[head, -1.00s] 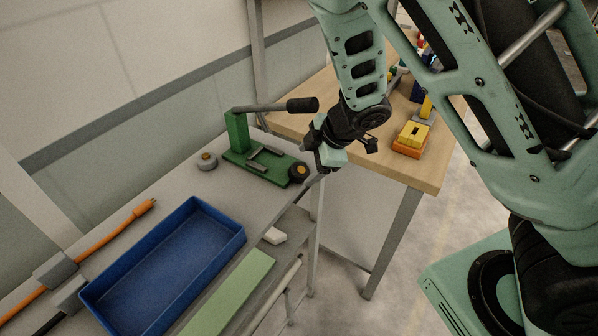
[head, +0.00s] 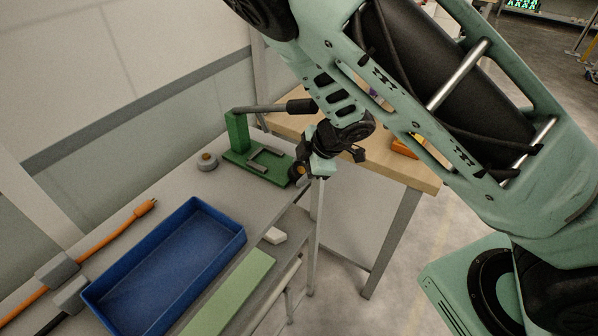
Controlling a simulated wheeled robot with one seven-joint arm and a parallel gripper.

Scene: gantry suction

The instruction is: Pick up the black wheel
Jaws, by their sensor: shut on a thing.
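The black wheel (head: 298,170) with its orange-yellow hub is at the right end of the green base of the lever press, near the edge of the grey bench. My gripper (head: 302,174) is at the wheel and shut on it. The fingers and the gripper body hide part of the wheel. I cannot tell whether the wheel still touches the surface below.
The green lever press (head: 238,135) stands at the back of the grey bench, its handle passing close to my arm. A small grey round part (head: 207,161) sits left of it. A blue tray (head: 165,265) is empty. A wooden table (head: 415,175) stands behind.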

